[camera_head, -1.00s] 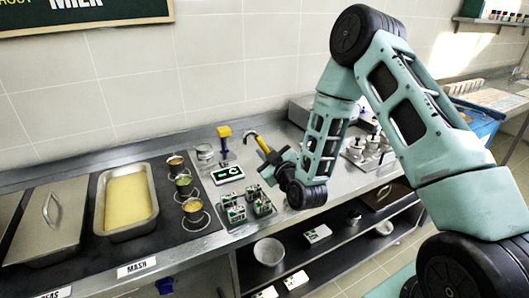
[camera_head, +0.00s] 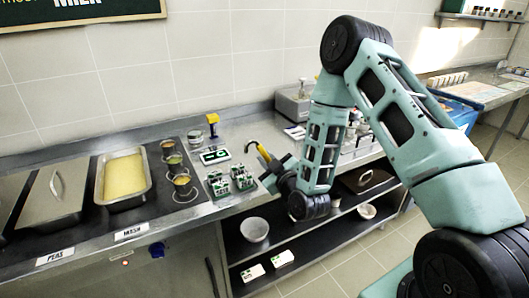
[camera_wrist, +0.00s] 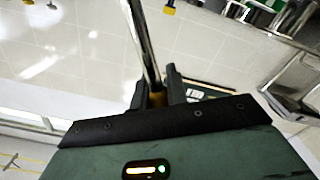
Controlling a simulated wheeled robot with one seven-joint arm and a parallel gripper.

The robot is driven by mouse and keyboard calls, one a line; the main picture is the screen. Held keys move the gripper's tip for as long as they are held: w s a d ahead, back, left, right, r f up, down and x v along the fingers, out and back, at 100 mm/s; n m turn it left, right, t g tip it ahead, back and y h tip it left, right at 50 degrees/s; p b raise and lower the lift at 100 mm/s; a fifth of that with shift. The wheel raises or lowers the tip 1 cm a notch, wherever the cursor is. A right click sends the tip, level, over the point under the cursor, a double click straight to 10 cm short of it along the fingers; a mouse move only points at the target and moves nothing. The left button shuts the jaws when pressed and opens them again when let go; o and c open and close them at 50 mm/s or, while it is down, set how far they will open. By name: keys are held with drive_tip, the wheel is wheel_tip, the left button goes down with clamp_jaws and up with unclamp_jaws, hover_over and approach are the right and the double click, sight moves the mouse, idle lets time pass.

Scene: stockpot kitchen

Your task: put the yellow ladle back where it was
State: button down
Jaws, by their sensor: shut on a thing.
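My gripper (camera_head: 271,165) is shut on the yellow handle of the ladle (camera_head: 262,152) and holds it near the front edge of the counter. A dark hooked end shows at the upper left of the handle. In the wrist view, the ladle's long silver shaft (camera_wrist: 141,40) runs up from between the fingers of my gripper (camera_wrist: 157,92), with a bit of yellow at the grip. The bowl of the ladle cannot be made out. Three small pots, with brown (camera_head: 167,145), green (camera_head: 174,159) and yellow (camera_head: 182,181) contents, stand on the dark counter section.
A yellow-topped stand (camera_head: 212,119) and a glass jar (camera_head: 195,138) stand at the back. A small display (camera_head: 215,156) and a green-and-white cluster (camera_head: 241,178) lie nearer my gripper. A tray of yellow mash (camera_head: 148,189) is at left. A bowl (camera_head: 254,230) sits on the shelf below.

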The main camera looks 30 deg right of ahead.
drive_tip(key=s+f, duration=0.7)
drive_tip(key=f, duration=0.1)
drive_tip(key=shift+s+f, duration=0.25)
drive_tip(key=shift+s, duration=0.05)
drive_tip(key=shift+d, duration=0.1)
